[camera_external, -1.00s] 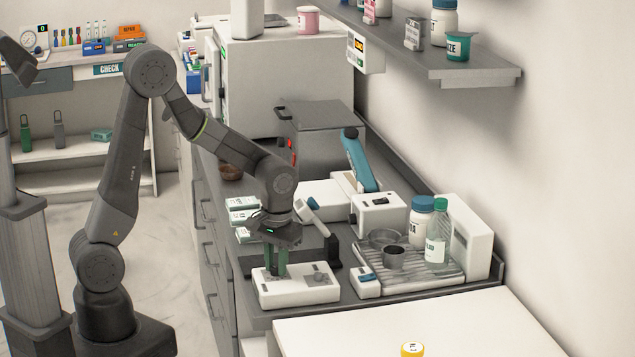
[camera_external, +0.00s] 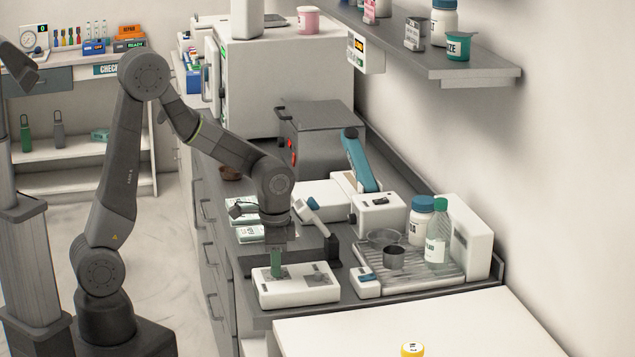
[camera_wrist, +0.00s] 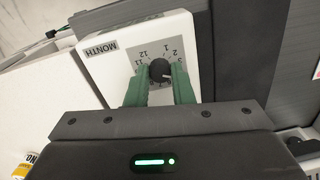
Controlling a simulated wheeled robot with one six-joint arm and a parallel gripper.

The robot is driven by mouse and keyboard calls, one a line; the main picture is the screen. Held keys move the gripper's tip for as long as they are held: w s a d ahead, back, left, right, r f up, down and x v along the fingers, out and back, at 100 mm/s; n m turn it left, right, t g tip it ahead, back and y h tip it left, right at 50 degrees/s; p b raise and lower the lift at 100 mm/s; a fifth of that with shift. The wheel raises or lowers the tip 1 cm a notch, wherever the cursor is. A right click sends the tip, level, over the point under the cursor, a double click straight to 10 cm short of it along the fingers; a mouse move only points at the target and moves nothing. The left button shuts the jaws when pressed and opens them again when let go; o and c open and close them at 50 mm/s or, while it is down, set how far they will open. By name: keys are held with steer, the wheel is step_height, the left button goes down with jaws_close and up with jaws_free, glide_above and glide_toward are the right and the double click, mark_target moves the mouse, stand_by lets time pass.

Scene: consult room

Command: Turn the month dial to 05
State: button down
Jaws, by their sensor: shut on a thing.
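The month dial is a black round knob (camera_wrist: 159,69) on a light grey numbered plate, on a white box (camera_wrist: 100,68) labelled MONTH. Numbers around 11, 12, 1, 2 and 3 show in the wrist view; the lower numbers are hidden by my gripper. A small pale mark shows on the knob's right side, but I cannot read its exact number. My gripper (camera_wrist: 160,82) has green fingers on either side of the knob and is shut on it. In the external view my gripper (camera_external: 277,270) points straight down onto the white box (camera_external: 298,295).
A grey tray (camera_external: 430,277) with a metal cup (camera_external: 393,257) and bottles stands to the right. A blue-armed device (camera_external: 360,160) stands farther back. The white table (camera_external: 430,325) in front is mostly clear.

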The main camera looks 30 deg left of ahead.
steer(key=shift+m, duration=1.9)
steer(key=c, duration=1.3)
jaws_free()
steer(key=shift+o, duration=0.2)
steer(key=shift+r, duration=0.1)
step_height(320, 180, up, 14)
steer(key=shift+s+b, duration=0.25)
steer(key=shift+b, duration=0.05)
steer(key=shift+f, duration=0.25)
